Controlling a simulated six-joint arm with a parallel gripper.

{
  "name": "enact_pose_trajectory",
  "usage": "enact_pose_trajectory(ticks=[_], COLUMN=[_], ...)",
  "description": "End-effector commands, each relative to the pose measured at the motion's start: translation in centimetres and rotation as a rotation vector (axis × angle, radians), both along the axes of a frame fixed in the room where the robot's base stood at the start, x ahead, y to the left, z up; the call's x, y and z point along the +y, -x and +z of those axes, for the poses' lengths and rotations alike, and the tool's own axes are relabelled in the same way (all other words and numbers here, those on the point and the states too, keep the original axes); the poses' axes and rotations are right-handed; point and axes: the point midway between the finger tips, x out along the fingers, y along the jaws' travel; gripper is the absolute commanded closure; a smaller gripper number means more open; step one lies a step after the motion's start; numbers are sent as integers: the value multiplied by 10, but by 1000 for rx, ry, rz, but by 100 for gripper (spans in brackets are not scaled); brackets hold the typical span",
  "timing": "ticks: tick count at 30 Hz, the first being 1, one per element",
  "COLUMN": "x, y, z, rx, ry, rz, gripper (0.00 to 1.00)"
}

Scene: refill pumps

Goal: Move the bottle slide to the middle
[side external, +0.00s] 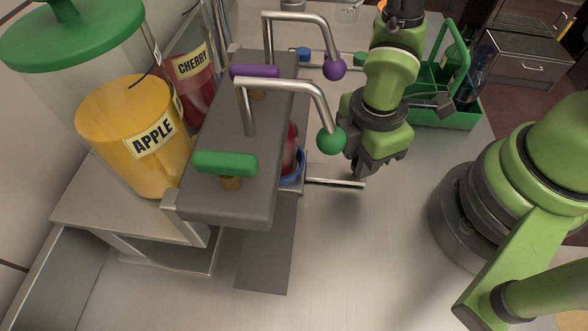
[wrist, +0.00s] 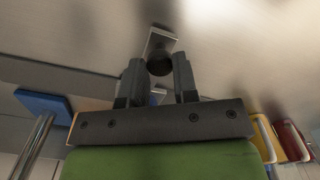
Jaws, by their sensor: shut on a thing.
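The bottle slide shows in the side external view as a blue round holder (side external: 293,180) mostly hidden under the grey pump bench. A red bottle (side external: 290,150) stands in it, partly hidden by the bench. A metal handle bar (side external: 330,182) reaches right from the slide. My gripper (side external: 362,170) is at the right end of this bar, pointing down, shut on the handle. In the wrist view my gripper's fingers (wrist: 160,82) stand on both sides of a dark round knob (wrist: 159,64). The exact contact is hard to see.
The grey pump bench (side external: 232,120) carries green (side external: 226,162) and purple (side external: 254,71) pump levers. Curved spouts ending in green (side external: 331,140) and purple (side external: 334,68) balls overhang near my gripper. A green caddy (side external: 447,108) stands behind right. The front table is clear.

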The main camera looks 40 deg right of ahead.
Motion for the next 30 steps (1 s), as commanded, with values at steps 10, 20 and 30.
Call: enact_pose_trajectory(ticks=[10, 20, 30], x=[-21, -34, -50], y=[-22, -34, -51], z=[0, 0, 0], rx=[-2, -1, -4], ry=[-1, -1, -1], rz=[-4, -1, -3], gripper=[88, 88, 88])
